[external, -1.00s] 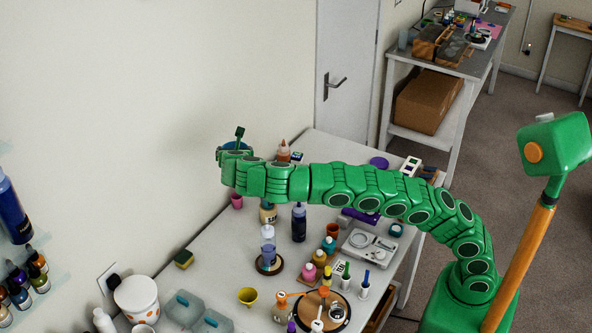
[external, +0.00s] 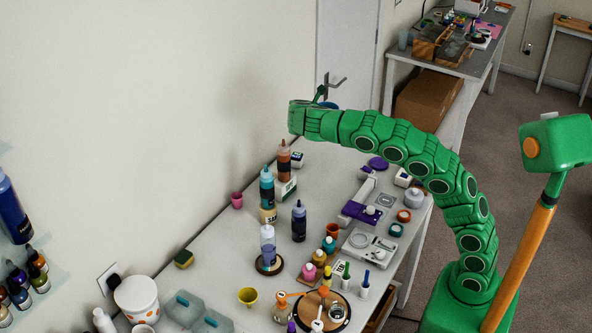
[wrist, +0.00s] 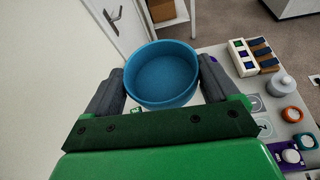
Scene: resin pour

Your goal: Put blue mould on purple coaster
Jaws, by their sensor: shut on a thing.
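The blue mould (wrist: 162,75) is a round, shallow, open dish. In the wrist view it sits between the two fingers of my gripper (wrist: 161,85), which is shut on it. The purple coaster (external: 377,163) is a flat disc lying near the table's far right edge, below and to the right of the gripper.
A brown-capped bottle (external: 284,160) and a teal bottle (external: 267,187) stand tall on the table (external: 222,238). A purple-and-grey device (external: 361,211) and a grey lidded pot (external: 413,198) are near the coaster. The wall is on the left.

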